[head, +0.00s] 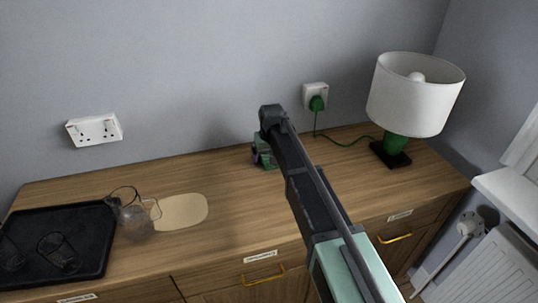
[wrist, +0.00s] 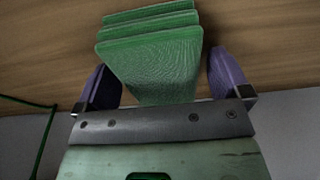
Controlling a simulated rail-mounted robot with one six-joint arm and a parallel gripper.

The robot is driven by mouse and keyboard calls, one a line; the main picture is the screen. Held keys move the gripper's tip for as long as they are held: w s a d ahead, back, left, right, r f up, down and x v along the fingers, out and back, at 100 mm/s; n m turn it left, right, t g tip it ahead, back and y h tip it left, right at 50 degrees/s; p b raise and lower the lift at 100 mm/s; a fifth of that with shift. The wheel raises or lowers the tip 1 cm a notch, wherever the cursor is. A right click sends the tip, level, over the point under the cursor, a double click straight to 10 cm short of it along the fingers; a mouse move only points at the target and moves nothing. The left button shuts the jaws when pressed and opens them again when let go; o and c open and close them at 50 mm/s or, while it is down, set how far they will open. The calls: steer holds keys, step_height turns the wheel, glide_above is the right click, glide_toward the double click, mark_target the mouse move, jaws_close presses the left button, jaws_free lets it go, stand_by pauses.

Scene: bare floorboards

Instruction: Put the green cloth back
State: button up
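The green cloth (wrist: 152,58) is folded in several layers and lies on the wooden top in the wrist view. My gripper (wrist: 165,82) has its two purple fingers on either side of the cloth's near end, with narrow gaps visible between the fingers and the cloth. It looks open, not clamped on it. In the head view, my gripper (head: 262,155) is low over the back middle of the sideboard, and a bit of the cloth (head: 270,161) shows there. My arm hides most of it.
The wooden sideboard (head: 225,180) has labelled drawers. A black tray (head: 93,262) with glassware is at left, beside a clear glass item (head: 136,220) and a beige oval mat (head: 182,212). A lamp (head: 415,95) with a green cord stands at right. The back middle is mostly clear.

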step_height(320, 180, up, 12)
steer(key=s+p, duration=0.1)
steer(key=p, duration=1.1)
steer(key=shift+s+d+r, duration=0.15)
steer(key=shift+s+d, duration=0.2)
steer(key=shift+s, duration=0.05)
steer(key=s+d+m, duration=0.2)
steer(key=s+d, duration=0.8)
steer(key=s, duration=0.3)
steer(key=s+d+m+g, duration=0.1)
steer(key=s+d+m, duration=0.1)
steer(key=s+d, duration=0.8)
steer(key=s, duration=0.4)
steer(key=shift+d+g+h, duration=0.3)
steer(key=shift+d, duration=0.1)
